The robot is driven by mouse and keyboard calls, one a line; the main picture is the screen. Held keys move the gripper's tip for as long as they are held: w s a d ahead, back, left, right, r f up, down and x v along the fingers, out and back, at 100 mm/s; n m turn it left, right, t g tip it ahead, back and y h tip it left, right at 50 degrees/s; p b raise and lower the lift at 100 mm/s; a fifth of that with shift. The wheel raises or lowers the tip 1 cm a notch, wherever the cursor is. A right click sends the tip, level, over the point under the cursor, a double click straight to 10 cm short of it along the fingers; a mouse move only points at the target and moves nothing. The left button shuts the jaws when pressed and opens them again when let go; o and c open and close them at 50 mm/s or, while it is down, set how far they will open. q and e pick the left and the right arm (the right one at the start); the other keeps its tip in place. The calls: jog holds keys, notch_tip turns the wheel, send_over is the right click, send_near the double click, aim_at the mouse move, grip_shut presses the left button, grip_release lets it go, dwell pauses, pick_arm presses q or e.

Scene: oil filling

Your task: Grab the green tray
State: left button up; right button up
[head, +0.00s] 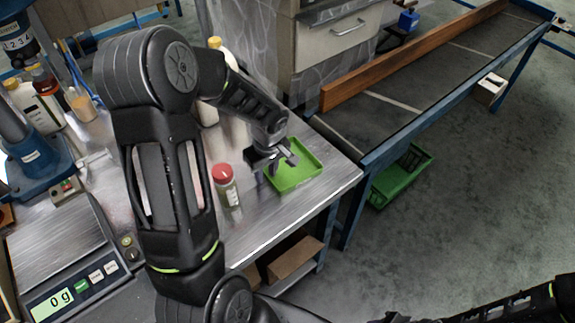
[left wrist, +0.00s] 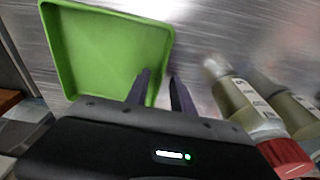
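The green tray (head: 308,172) lies near the right edge of the metal table. It is shallow and looks empty; part of it is hidden behind my left gripper (head: 280,160). In the left wrist view the tray (left wrist: 95,50) fills the upper left. My left gripper (left wrist: 160,92) is open there, with one finger over the tray's inside and the other just past its right rim. The rim seems to pass between the fingers, and I cannot tell if they touch it. Part of my right arm shows at the lower right of the head view, without a clear gripper.
A red-capped bottle (head: 226,186) stands left of the tray, close to the gripper; its red cap (left wrist: 287,157) shows in the wrist view. A scale (head: 75,270) reading 0 g sits at the lower left. A green bin (head: 400,178) is on the floor beside the table.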

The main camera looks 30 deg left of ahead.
pick_arm(q)
jog(key=shift+c, duration=0.6)
grip_shut()
dwell(0.9)
